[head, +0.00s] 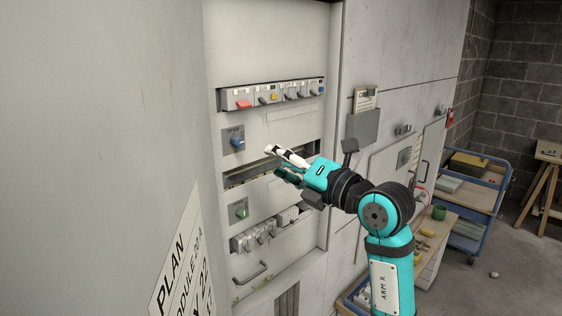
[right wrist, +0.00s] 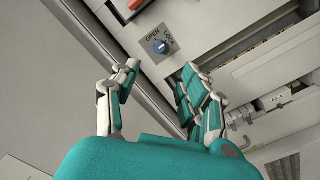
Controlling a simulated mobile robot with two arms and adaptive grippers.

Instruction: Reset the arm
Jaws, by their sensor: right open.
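My right arm (head: 385,215) reaches in from the lower right of the head view toward the grey panel (head: 285,40). My right gripper (head: 275,161) is open, with its fingers in front of the panel's dark horizontal slot. Nothing shows between the fingers. In the right wrist view the gripper (right wrist: 160,74) has its fingers spread. A blue knob (right wrist: 161,46) with OPEN and LOCK lettering lies beyond the gap between them. The blue knob (head: 237,143) is left of the gripper in the head view, apart from it. My left gripper is not in view.
A switch row (head: 270,94) with a red switch (head: 243,104) runs above. A green knob (head: 240,210), grey breakers (head: 254,238) and a handle (head: 250,273) sit below. A blue cart (head: 473,222) and a bench stand at right. Floor beyond the cart shows free room.

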